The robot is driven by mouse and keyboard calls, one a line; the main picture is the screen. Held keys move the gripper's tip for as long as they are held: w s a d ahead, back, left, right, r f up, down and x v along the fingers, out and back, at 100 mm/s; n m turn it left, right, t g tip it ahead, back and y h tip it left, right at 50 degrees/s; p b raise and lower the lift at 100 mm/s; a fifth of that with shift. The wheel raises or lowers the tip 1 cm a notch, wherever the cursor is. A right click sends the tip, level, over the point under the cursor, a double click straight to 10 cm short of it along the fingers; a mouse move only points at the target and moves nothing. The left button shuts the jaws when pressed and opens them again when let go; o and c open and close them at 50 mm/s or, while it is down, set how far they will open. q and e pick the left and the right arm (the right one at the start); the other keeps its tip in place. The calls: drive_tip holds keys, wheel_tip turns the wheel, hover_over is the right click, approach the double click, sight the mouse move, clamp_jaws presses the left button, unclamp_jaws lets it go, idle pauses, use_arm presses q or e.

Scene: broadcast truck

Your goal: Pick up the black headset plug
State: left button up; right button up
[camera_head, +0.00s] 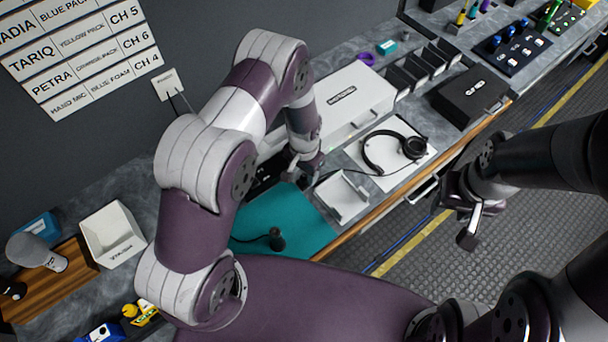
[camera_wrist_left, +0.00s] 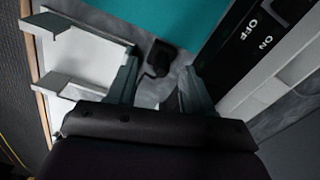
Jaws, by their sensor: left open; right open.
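My left gripper (camera_head: 302,172) reaches down near the back edge of the teal mat, and its fingers look apart. In the left wrist view, a small black plug-like piece (camera_wrist_left: 162,55) with a thin dark cable lies by the mat edge. It shows just ahead of and between the open fingertips (camera_wrist_left: 160,84), not gripped. In the head view my gripper hides it. The black headset (camera_head: 413,147) lies on a white pad (camera_head: 358,147) to the right, with a thin cable running left. My right gripper (camera_head: 468,212) is open and empty over the floor.
A white bracket-like stand (camera_head: 342,198) sits right beside my left gripper. A white box (camera_head: 352,98) stands behind. The teal mat (camera_head: 308,221) holds a small dark round item (camera_head: 276,240) with a cable. In the wrist view, a black ON/OFF panel (camera_wrist_left: 252,35) lies close at right.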

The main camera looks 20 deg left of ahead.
use_arm(q)
drive_tip(key=f, duration=0.2)
drive_tip(key=shift+w+f, duration=0.3)
drive_tip(key=shift+w, duration=0.1)
drive_tip(key=shift+s+a+f, duration=0.1)
drive_tip(key=shift+s, duration=0.25)
drive_tip(key=shift+s+r, duration=0.15)
drive_tip(key=shift+r, duration=0.05)
drive_tip(key=shift+c, duration=0.6)
drive_tip(key=c, duration=0.6)
drive_tip(key=shift+w+f, duration=0.1)
drive_tip(key=shift+w, duration=0.1)
clamp_jaws()
use_arm(e)
drive_tip(key=shift+a+r, duration=0.1)
drive_tip(key=shift+r, duration=0.45)
drive_tip(key=shift+f, duration=0.1)
